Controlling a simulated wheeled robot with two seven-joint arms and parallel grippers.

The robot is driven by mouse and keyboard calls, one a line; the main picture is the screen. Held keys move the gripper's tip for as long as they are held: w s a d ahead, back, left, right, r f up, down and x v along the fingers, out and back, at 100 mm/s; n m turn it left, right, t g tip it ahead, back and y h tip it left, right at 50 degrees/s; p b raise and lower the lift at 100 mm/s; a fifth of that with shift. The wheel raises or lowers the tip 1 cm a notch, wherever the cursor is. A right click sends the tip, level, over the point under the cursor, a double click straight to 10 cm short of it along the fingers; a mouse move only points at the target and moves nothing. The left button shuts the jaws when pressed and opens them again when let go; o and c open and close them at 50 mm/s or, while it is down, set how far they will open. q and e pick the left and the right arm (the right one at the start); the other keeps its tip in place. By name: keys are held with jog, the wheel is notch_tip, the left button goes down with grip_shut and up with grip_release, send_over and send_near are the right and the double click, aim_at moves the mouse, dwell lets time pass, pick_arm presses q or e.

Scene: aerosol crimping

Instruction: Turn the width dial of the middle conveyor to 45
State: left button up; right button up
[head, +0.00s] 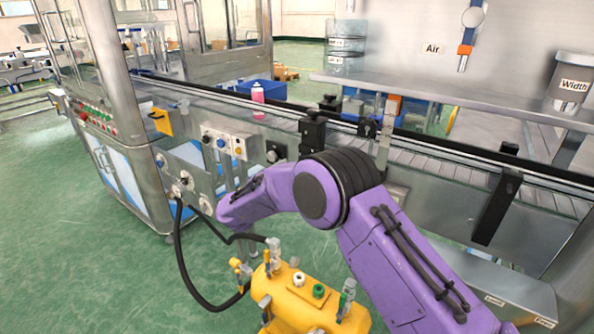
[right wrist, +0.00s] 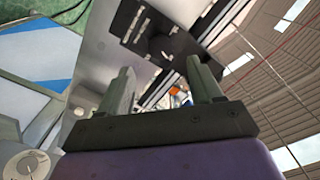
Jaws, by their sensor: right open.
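A dark round knob on a pale plate (head: 273,152) sits on the near side of the conveyor (head: 405,160), left of my purple right arm. A second dark round knob (head: 368,128) is higher, behind the arm. I cannot read a scale on either, nor tell which one is the width dial. My right gripper (right wrist: 160,88) is open and empty in the right wrist view, its two grey fingers apart. A pale round dial with a grey knob (right wrist: 28,165) is partly visible at lower left. My left gripper is out of view.
A pink bottle (head: 258,95) stands on the conveyor. A control panel with small knobs (head: 222,143) is farther left. A yellow unit with valves (head: 300,298) and a black hose (head: 185,255) lie below the arm. A "Width" label (head: 574,85) is at right. Green floor is free at left.

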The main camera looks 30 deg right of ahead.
jog(key=shift+v, duration=1.95)
dwell(0.6)
